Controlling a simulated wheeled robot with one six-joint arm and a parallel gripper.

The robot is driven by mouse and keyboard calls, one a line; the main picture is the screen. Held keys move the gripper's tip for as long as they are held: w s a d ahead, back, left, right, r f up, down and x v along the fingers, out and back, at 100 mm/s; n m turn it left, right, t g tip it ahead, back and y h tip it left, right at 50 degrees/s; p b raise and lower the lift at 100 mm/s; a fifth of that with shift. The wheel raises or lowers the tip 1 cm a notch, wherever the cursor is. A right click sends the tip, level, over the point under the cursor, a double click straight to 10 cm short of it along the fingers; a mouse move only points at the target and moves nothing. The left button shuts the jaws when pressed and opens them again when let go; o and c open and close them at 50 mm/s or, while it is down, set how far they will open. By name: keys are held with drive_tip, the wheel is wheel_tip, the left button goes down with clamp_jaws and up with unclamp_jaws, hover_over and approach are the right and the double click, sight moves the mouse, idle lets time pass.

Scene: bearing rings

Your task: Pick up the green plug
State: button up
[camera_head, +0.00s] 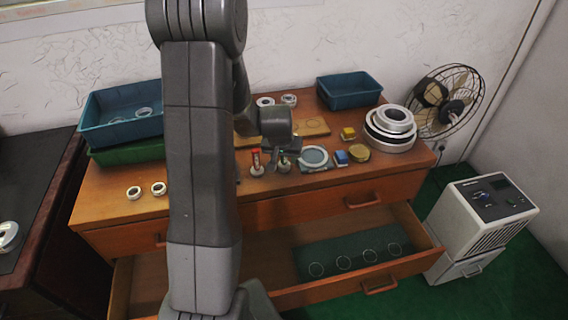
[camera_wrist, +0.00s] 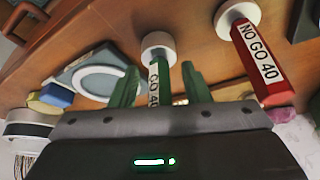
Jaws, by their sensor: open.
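The green plug, marked GO 40 (camera_wrist: 160,85), stands on a round pale base on the dresser top. It also shows in the head view (camera_head: 284,162), small and partly covered by my arm. My gripper (camera_wrist: 158,78) is open, with one finger on each side of the green plug's handle in the wrist view. In the head view my gripper (camera_head: 284,148) is just above the plug. A red plug marked NO GO 40 (camera_wrist: 270,85) stands beside it, also in the head view (camera_head: 256,163).
A grey plate with a ring (camera_head: 314,157), a blue block (camera_head: 341,157), a yellow block (camera_head: 348,133) and a brass disc (camera_head: 359,154) lie to the right. Stacked rings (camera_head: 391,140) stand farther right. Blue bins (camera_head: 350,93) stand at the back. A lower drawer (camera_head: 275,275) is open.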

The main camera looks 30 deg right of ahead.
drive_tip(key=c, duration=0.7)
